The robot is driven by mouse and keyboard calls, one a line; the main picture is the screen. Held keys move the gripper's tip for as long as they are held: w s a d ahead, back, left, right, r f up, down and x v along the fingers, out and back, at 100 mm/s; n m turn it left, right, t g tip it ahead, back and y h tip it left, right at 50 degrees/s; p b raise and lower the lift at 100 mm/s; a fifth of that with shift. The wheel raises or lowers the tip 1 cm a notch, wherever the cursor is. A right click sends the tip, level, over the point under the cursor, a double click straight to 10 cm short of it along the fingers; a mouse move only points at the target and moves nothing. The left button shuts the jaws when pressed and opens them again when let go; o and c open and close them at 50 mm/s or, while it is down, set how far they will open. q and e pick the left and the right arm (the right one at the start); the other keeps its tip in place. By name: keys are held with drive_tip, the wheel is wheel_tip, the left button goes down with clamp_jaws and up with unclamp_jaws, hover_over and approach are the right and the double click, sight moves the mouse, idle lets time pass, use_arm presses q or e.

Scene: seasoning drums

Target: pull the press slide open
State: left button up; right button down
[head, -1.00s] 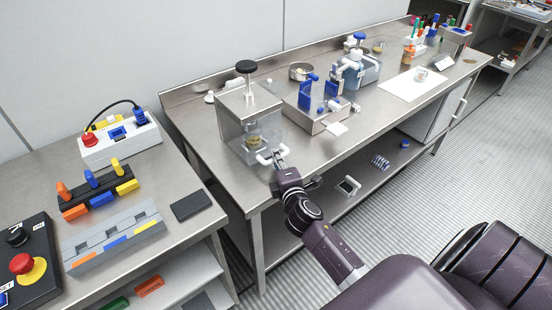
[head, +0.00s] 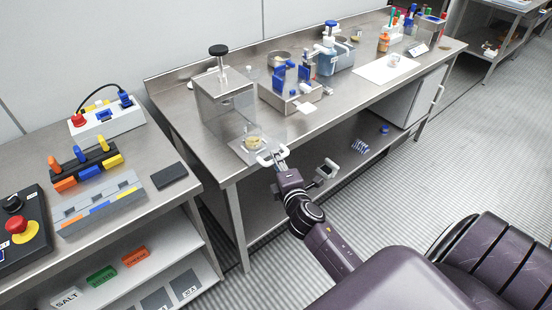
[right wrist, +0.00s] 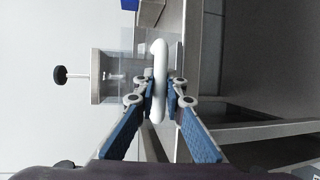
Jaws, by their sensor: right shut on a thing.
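The press (head: 215,108) is a grey metal and clear box with a black knob on top, on the steel bench. It also shows sideways in the right wrist view (right wrist: 110,70). Its slide (head: 241,150) sticks out of the front, carrying a small clear dish (head: 254,142) with yellowish contents. The white slide handle (head: 264,162) is at the slide's front, past the bench edge. My right gripper (head: 279,156) is shut on this handle; in the right wrist view the blue-padded fingers (right wrist: 162,88) close on both sides of the white bar (right wrist: 159,55). My left gripper is out of view.
A steel and blue device (head: 292,95) and a blue container (head: 333,60) stand right of the press. A side table at left holds a red-button box (head: 22,232) and coloured blocks (head: 100,205). The floor in front of the bench is open.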

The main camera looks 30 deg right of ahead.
drive_tip(key=c, duration=2.2)
unclamp_jaws()
drive_tip(key=shift+o, duration=1.2)
drive_tip(key=shift+a, duration=0.1)
drive_tip(key=v, duration=1.2)
